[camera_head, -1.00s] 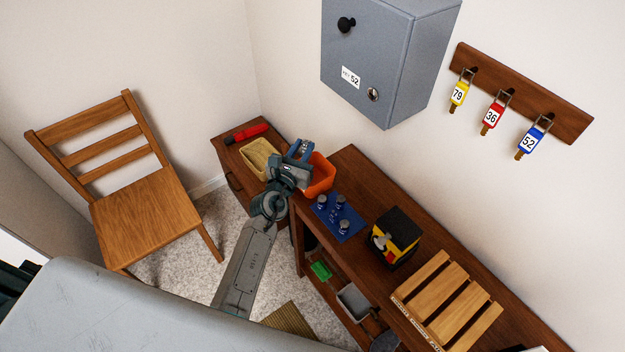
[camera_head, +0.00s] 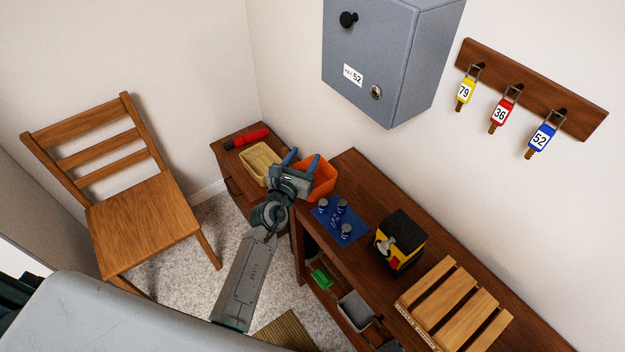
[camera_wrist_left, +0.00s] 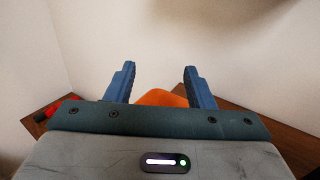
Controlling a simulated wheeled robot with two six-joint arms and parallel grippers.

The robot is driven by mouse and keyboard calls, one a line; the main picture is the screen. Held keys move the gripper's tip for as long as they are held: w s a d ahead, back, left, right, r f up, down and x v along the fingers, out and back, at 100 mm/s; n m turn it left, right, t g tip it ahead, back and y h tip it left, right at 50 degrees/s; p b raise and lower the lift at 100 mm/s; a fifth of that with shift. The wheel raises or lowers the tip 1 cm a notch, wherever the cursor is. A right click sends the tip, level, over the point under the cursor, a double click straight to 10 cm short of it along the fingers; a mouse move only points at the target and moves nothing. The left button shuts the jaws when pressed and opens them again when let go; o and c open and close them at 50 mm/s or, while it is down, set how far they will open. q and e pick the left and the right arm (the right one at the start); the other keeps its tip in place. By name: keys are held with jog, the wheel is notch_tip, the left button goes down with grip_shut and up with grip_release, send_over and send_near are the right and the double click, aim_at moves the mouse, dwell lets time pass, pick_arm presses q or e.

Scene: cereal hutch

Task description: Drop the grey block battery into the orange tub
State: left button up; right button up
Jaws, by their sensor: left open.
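The orange tub (camera_head: 325,178) stands at the far end of the brown bench, partly hidden behind my left gripper. My left gripper (camera_head: 302,160) is open, its two blue fingers apart with nothing visible between them. It is over or beside the tub's left side. In the left wrist view, the tub (camera_wrist_left: 160,98) shows as an orange patch beyond the open fingers (camera_wrist_left: 159,82). The grey block battery cannot be made out in either view now; the inside of the tub is mostly hidden. My right gripper is not in view.
A tan basket (camera_head: 259,163) and a red torch (camera_head: 247,138) lie left of the tub. A blue mat (camera_head: 340,222) with small pegs, a yellow-black box (camera_head: 399,241) and a wooden slatted rack (camera_head: 455,305) are on the bench. A grey cabinet (camera_head: 375,60) hangs above.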

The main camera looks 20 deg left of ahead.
pick_arm(q)
jog(key=s+a+b, duration=0.1)
jog(key=s, duration=0.9)
jog(key=shift+s, duration=0.4)
jog(key=shift+a+f, duration=0.1)
jog(key=s+a+f+n+g+y+b, duration=0.15)
jog(key=s+f+n, duration=0.4)
jog(key=f, duration=0.75)
jog(key=s+a+f+n+g, duration=0.25)
jog(key=f+n, duration=0.55)
jog(key=f, duration=0.4)
jog(key=s+a+f+n+g+y+b, duration=0.1)
jog(key=s+a+f+n+g, duration=0.15)
jog(key=s+f+n, duration=0.7)
jog(key=s+a+f+n+g, duration=0.2)
jog(key=s+f+n+g, duration=0.3)
jog(key=s+f, duration=0.7)
jog(key=s+a+f+n+g+b, duration=0.1)
jog(key=s+a+f+n+g, duration=0.1)
jog(key=s+f+n+g, duration=0.3)
jog(key=s+f+n, duration=0.4)
jog(key=s+f, duration=0.3)
jog(key=s, duration=0.3)
jog(key=shift+s, duration=0.25)
jog(key=shift+y, duration=0.25)
